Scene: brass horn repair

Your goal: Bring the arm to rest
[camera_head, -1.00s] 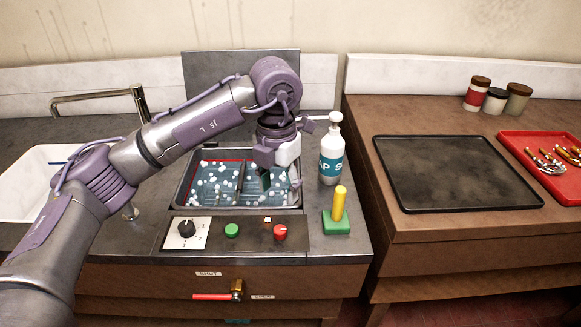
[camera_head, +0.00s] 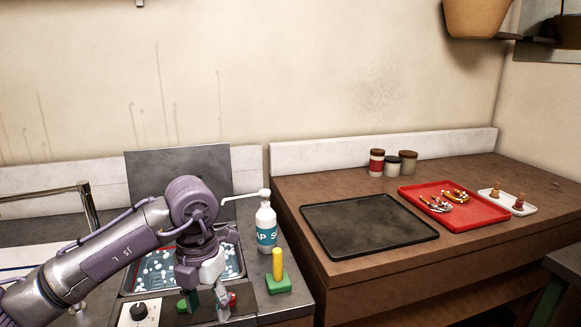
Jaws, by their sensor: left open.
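My left arm (camera_head: 110,258) comes in from the lower left. My left gripper (camera_head: 207,302) hangs pointing down, its two fingers apart with nothing seen between them. In this view it is over the control panel (camera_head: 250,300) at the front of the basin (camera_head: 241,262), between the green button (camera_head: 182,306) and the red button (camera_head: 233,298). I cannot tell whether a fingertip touches the panel. The arm and gripper hide part of the basin. My right gripper is not in view.
A soap bottle (camera_head: 266,226) and a yellow-handled green block (camera_head: 278,275) stand right of the gripper. On the brown counter are an empty black tray (camera_head: 368,222), a red tray (camera_head: 480,214) with brass parts, a white tray (camera_head: 522,208) and several jars (camera_head: 393,164).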

